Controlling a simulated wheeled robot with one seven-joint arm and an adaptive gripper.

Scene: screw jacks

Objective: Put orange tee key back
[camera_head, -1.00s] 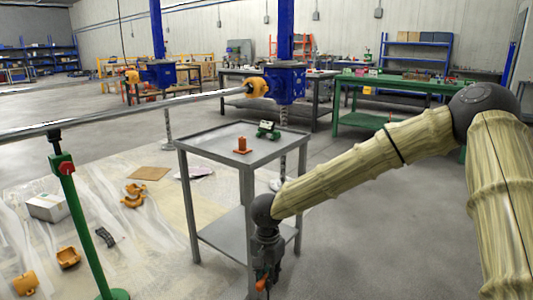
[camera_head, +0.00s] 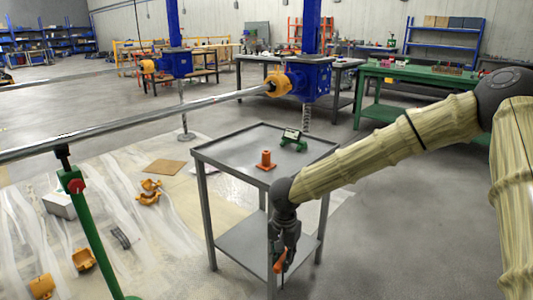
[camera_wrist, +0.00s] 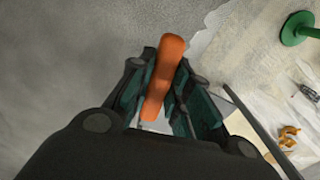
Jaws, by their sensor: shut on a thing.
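My gripper (camera_head: 281,256) hangs pointing down beside the near edge of the grey steel cart (camera_head: 225,152), below its top shelf. It is shut on the orange tee key (camera_head: 280,262). In the wrist view the key's orange bar (camera_wrist: 163,80) lies between the dark green fingers of my gripper (camera_wrist: 157,92). A dark thin shaft runs down below the bar in the head view; its lower end is unclear. A small orange stepped piece (camera_head: 265,160) stands upright on the cart top, up and left of my gripper.
A small green device (camera_head: 293,139) sits at the cart's back right. A blue screw jack (camera_head: 308,80) with an orange coupling (camera_head: 278,83) and a long shaft stands behind. A green stand (camera_head: 88,225) and loose orange parts (camera_head: 149,192) are at left. Floor right of the cart is clear.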

